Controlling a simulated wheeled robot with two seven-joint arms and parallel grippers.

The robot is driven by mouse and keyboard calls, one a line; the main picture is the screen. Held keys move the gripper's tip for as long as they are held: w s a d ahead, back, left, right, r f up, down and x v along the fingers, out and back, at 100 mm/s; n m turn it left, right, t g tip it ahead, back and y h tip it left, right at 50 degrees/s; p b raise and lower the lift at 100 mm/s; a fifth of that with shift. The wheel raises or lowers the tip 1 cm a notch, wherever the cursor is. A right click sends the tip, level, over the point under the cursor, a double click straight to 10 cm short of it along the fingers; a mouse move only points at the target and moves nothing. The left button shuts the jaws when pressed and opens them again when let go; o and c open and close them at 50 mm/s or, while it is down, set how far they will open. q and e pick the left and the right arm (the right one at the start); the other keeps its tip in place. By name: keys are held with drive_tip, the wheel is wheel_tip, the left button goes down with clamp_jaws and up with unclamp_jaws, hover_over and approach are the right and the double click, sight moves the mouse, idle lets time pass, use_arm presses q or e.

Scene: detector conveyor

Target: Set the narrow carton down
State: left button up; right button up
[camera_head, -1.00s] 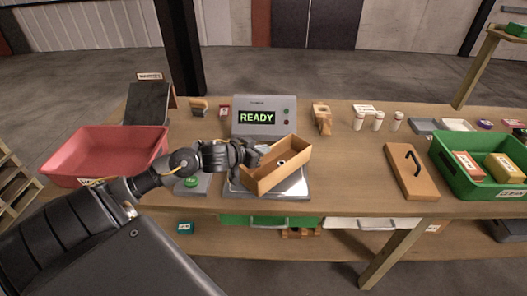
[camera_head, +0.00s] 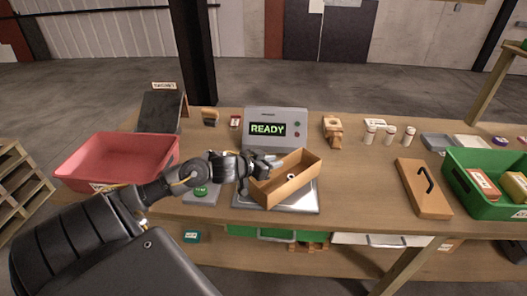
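My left gripper (camera_head: 262,170) comes in from the left and is shut on the carton's left end wall. The fingertips are small and partly hidden by the wall. I cannot tell whether the carton's underside touches the plate. My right gripper is not in view.
A red bin (camera_head: 118,160) stands at the left. A green button (camera_head: 201,191) is beside the plate. A tan lid with a black handle (camera_head: 423,188) lies to the right, before a green crate (camera_head: 484,204) with boxes. White bottles (camera_head: 389,135) stand behind. Table between plate and lid is clear.

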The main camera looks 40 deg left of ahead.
use_arm(q)
drive_tip(key=v, duration=1.2)
drive_tip(key=shift+f, duration=0.1)
